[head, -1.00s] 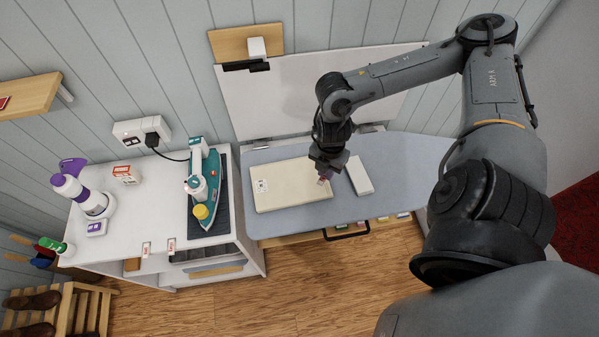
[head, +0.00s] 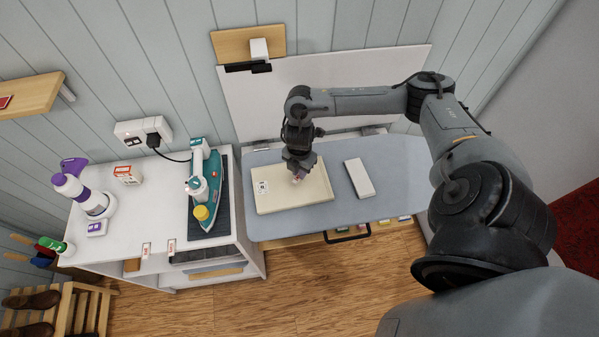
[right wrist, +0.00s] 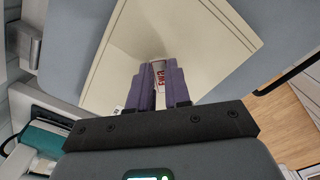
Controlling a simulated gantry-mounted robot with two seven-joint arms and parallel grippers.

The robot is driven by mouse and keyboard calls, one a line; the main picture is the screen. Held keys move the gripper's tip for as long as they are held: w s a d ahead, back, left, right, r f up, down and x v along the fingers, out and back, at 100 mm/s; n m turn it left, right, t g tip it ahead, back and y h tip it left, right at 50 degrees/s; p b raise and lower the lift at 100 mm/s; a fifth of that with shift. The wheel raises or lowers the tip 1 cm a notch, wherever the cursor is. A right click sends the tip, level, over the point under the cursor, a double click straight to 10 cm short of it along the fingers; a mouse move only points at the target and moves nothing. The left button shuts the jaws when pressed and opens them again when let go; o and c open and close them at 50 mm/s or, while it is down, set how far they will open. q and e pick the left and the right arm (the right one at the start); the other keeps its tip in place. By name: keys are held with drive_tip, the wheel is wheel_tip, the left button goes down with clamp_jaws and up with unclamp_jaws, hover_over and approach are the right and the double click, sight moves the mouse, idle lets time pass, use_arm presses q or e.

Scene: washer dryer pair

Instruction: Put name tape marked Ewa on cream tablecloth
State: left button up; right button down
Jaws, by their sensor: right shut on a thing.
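The folded cream tablecloth (head: 285,203) lies flat on the blue-grey ironing board (head: 385,196), with a small white label near its left edge. My right gripper (head: 297,178) is over the right part of the cloth. In the right wrist view its purple fingers (right wrist: 162,84) are shut on a small white name tape (right wrist: 160,74) with red letters that look like Ewa. The cream tablecloth (right wrist: 195,35) fills the space beyond the fingers there. I cannot tell whether the tape touches the cloth. My left gripper is not in view.
A white box-like block (head: 358,178) lies on the board right of the cloth. A teal iron (head: 212,195) stands on a dark mat on the white cabinet (head: 140,205) to the left. An open drawer (head: 347,233) with coloured items shows below the board's front edge.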

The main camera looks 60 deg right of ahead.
drive_tip(key=shift+f, duration=0.8)
drive_tip(key=shift+f, duration=0.1)
drive_tip(key=c, duration=1.1)
unclamp_jaws()
